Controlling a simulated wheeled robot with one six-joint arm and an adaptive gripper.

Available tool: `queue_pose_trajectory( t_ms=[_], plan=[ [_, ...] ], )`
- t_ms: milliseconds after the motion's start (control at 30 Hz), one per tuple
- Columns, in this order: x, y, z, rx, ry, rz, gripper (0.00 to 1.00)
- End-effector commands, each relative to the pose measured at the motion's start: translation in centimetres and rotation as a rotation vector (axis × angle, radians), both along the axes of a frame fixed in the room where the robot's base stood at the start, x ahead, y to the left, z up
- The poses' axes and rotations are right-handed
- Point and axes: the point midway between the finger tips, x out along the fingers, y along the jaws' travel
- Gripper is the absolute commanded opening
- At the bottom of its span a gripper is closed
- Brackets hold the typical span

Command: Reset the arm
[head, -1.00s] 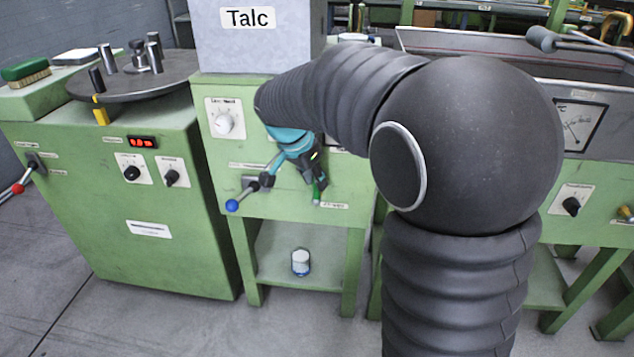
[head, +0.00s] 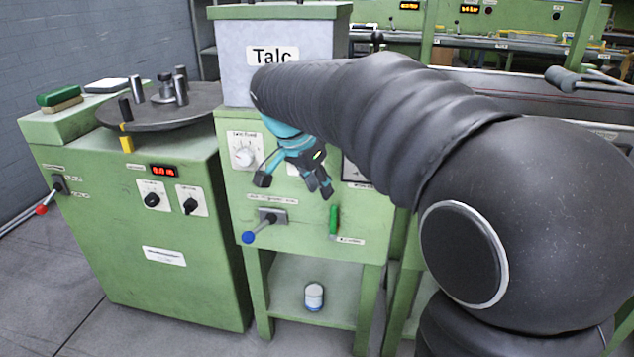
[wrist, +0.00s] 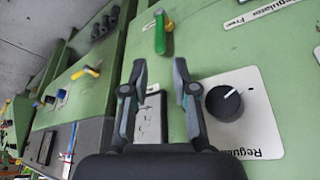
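My arm reaches in from the right in the head view, dark and ribbed. My gripper (head: 296,188) hangs in front of the talc machine's green panel (head: 300,232), with its fingers spread and nothing between them. In the wrist view my gripper (wrist: 160,70) also shows two separated fingertips. The green handle (head: 334,220) stands upright below and right of the gripper, apart from it. It also shows in the wrist view (wrist: 164,34), beyond the fingertips. The blue-tipped lever (head: 262,227) is below the gripper.
The grey Talc hopper (head: 235,50) stands above the panel, close to my forearm. A knob (wrist: 225,103) is beside the right finger in the wrist view. A green cabinet with a round plate (head: 195,115) is at left. A white jar (head: 314,297) sits on the lower shelf.

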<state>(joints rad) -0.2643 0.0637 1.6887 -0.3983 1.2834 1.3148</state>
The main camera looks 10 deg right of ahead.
Motion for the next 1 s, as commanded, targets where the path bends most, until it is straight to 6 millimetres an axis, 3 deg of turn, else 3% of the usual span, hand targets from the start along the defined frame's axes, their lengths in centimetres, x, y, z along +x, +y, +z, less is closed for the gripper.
queue_pose_trajectory(
  t_ms=[233, 367, 467, 700, 1000],
  plan=[
    [0.5, 0.5, -0.4, -0.022, 0.046, 0.203, 0.28],
    [-0.6, 1.4, -3.3, -0.023, 0.133, 0.431, 0.28],
    [-2.8, 1.7, -4.7, -0.012, 0.173, 0.6, 0.28],
    [-10.4, 0.3, -6.6, 0.013, 0.172, 0.929, 0.28],
    [-19.1, -1.8, -8.3, 0.012, 0.068, 1.07, 0.28]
  ],
)
